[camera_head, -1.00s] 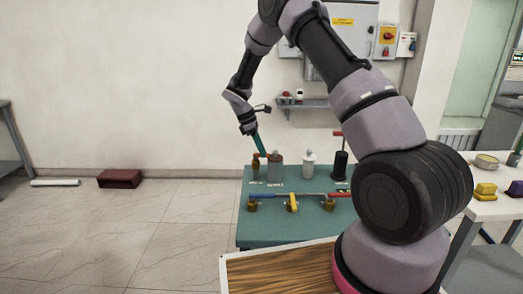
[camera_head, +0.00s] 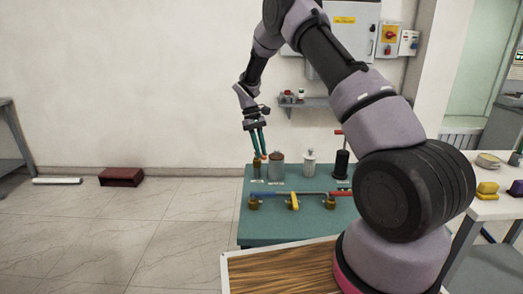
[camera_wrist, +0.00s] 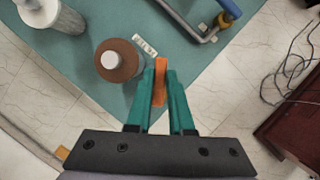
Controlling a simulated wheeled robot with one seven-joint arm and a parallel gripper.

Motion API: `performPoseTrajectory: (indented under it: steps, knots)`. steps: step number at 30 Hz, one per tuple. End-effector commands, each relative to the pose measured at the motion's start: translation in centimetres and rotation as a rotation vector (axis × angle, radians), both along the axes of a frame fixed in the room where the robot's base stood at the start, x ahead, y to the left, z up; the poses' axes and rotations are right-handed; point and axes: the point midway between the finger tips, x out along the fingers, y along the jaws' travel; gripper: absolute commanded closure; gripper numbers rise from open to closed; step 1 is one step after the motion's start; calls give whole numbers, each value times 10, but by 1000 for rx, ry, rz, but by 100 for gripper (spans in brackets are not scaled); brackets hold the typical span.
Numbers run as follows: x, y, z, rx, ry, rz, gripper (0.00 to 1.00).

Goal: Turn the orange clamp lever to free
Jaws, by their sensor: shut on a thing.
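The orange clamp lever (camera_wrist: 160,78) lies between the two green fingers of my gripper (camera_wrist: 161,84) in the wrist view. The fingers are shut on it, and its far end shows just past their tips. In the head view my gripper (camera_head: 260,153) points down at the back left corner of the teal table (camera_head: 290,228). The lever (camera_head: 264,157) is only a small orange patch there. A brown bushing (camera_head: 276,167) stands right beside the lever, and its round top (camera_wrist: 120,60) is close left of the fingers in the wrist view. The lever's pivot is hidden.
A white bushing (camera_head: 309,165) and a black one (camera_head: 341,166) stand further right in the same row. A pipe with a yellow handle (camera_head: 293,201) runs along the table front. A wall shelf (camera_head: 305,103) hangs behind.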

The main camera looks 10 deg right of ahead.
Motion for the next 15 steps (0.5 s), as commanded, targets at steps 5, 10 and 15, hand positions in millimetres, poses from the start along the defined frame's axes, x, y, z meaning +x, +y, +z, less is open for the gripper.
performPoseTrajectory:
  steps: [5, 10, 15]
  knots:
    - [-1, 4, 1, 1, -2, -166, 100]
    - [-1, 7, 1, 1, -2, -320, 100]
    - [-1, 10, 1, 2, -2, -452, 100]
